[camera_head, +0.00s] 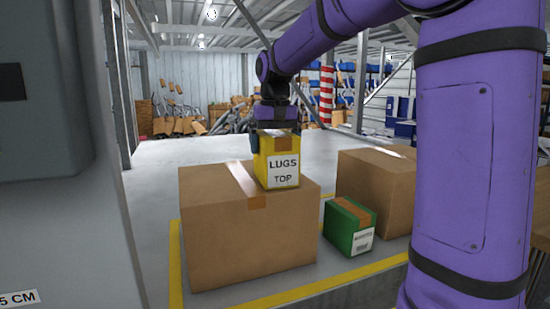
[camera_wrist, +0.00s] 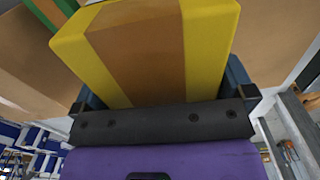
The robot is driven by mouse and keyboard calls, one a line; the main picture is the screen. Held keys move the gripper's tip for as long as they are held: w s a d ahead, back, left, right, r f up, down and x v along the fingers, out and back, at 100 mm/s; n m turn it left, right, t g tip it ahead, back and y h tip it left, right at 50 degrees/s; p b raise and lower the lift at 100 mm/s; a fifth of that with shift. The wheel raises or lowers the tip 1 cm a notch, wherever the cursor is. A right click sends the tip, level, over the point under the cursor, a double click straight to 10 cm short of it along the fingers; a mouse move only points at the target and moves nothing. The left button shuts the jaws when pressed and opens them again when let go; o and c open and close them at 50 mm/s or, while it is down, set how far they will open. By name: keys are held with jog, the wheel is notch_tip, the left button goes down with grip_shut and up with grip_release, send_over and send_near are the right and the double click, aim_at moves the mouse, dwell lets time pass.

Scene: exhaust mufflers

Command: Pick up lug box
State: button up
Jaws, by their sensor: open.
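The lug box is a yellow box (camera_head: 277,161) with brown tape and a white label reading "LUGS TOP". It stands upright on top of a large brown cardboard box (camera_head: 240,237). My gripper (camera_head: 273,140) is directly above the lug box, pointing down, with its fingers at the box's upper sides. In the wrist view the yellow box (camera_wrist: 203,45) sits between the two open fingers of my gripper (camera_wrist: 160,92). I cannot tell whether the fingers touch it.
A grey cabinet (camera_head: 60,200) stands close on the left. Open floor lies behind the boxes.

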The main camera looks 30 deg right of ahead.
jog(key=shift+f, duration=0.35)
jog(key=shift+c, duration=0.2)
jog(key=c, duration=1.1)
jog(key=shift+r, duration=0.1)
